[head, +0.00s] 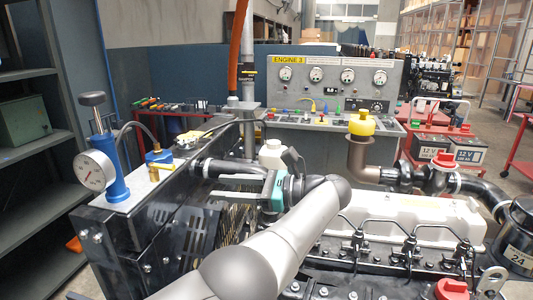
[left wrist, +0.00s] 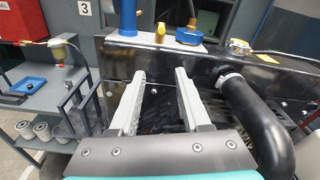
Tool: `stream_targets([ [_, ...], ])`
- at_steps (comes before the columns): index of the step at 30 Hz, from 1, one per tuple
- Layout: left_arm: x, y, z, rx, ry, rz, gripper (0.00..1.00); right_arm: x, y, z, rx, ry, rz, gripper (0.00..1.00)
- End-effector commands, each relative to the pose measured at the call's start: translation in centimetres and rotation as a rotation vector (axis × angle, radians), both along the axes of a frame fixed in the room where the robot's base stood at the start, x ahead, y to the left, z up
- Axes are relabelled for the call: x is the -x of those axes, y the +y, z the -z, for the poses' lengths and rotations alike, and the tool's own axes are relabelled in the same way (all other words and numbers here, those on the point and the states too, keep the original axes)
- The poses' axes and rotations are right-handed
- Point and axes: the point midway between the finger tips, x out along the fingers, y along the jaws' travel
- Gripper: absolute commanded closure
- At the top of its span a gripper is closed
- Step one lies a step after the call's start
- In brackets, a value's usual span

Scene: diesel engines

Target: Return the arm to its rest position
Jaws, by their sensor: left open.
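My left arm (head: 275,245) reaches up from the bottom of the head view over the engine. My left gripper (head: 225,184) points left, beside the black hose (head: 235,168) and near the radiator end of the engine. In the left wrist view the two grey fingers of this gripper (left wrist: 160,82) are apart, with nothing between them. Beyond them is the black radiator top (left wrist: 150,62). My right gripper is in neither view.
A blue hand pump with a gauge (head: 92,170) stands at the left. A yellow-capped filler neck (head: 361,140) rises from the engine on the right. Behind is the Engine 3 control panel (head: 330,100). A shelf rack (head: 30,75) borders the left side.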

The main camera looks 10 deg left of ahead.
Motion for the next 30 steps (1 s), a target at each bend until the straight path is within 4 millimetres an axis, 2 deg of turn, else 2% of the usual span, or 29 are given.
stream_targets([
  [1,0.3,0.2,2.5,0.059,-0.009,0.005,0.53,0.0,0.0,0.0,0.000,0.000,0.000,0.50],
  [6,2.0,0.7,11.1,0.309,-0.094,0.002,0.53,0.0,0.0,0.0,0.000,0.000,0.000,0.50],
  [9,3.5,0.8,15.7,0.451,-0.152,-0.023,0.53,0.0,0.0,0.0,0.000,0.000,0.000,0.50],
  [12,5.2,0.9,19.3,0.571,-0.212,-0.058,0.53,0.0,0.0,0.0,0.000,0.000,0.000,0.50],
  [20,10.2,1.1,26.2,0.832,-0.367,-0.180,0.53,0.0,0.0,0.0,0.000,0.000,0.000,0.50],
  [24,13.7,1.2,29.2,0.969,-0.471,-0.273,0.53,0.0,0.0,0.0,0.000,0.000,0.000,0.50],
  [30,19.2,1.5,31.6,1.154,-0.645,-0.430,0.53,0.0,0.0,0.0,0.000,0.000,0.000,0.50],
])
